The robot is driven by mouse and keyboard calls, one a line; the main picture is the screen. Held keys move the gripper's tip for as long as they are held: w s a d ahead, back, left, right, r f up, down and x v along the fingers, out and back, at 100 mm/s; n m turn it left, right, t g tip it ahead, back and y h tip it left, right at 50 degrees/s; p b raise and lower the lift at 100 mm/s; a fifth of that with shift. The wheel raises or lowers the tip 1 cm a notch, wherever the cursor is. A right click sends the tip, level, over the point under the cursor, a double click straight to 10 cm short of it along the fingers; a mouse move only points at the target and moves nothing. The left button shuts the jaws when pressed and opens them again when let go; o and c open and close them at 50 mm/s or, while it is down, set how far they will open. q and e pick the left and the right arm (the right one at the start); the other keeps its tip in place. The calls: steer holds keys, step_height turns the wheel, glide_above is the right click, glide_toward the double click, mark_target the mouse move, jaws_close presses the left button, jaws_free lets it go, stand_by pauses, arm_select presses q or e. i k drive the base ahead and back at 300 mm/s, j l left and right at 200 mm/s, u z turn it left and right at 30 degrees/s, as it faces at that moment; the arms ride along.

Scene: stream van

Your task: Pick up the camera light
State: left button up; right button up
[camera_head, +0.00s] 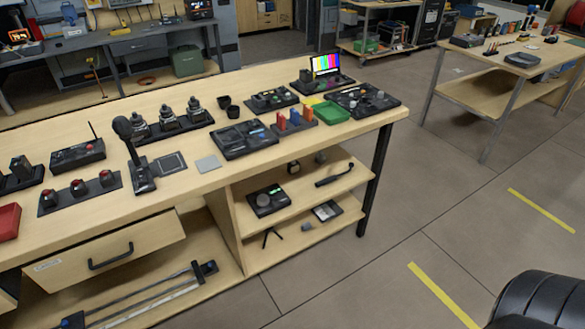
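I cannot tell for certain which thing is the camera light; many small dark devices are in view. On the workbench (213,181) stand a microphone on a base (138,160), a tray with several upright lens-like items (169,122) and a black control panel (245,140). The shelf below holds a black device with a round dial (268,200) and a small dark item (293,167), too small to name. Neither of my grippers is in view.
A monitor with colour bars (327,65) and a green tray (331,112) stand at the bench's far end. A drawer (105,251) protrudes at the front. A black rounded object (540,301) fills the lower right corner. The floor right of the bench is clear, with yellow stripes.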

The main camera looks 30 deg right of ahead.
mark_target(294, 166)
steer(key=i+l+u, duration=0.1)
steer(key=l, duration=0.3)
steer(key=i+l, duration=0.2)
steer(key=l, duration=0.25)
steer(key=i+l+u, duration=0.15)
steer(key=l, duration=0.3)
steer(key=i+l+u, duration=0.1)
steer(key=l, duration=0.35)
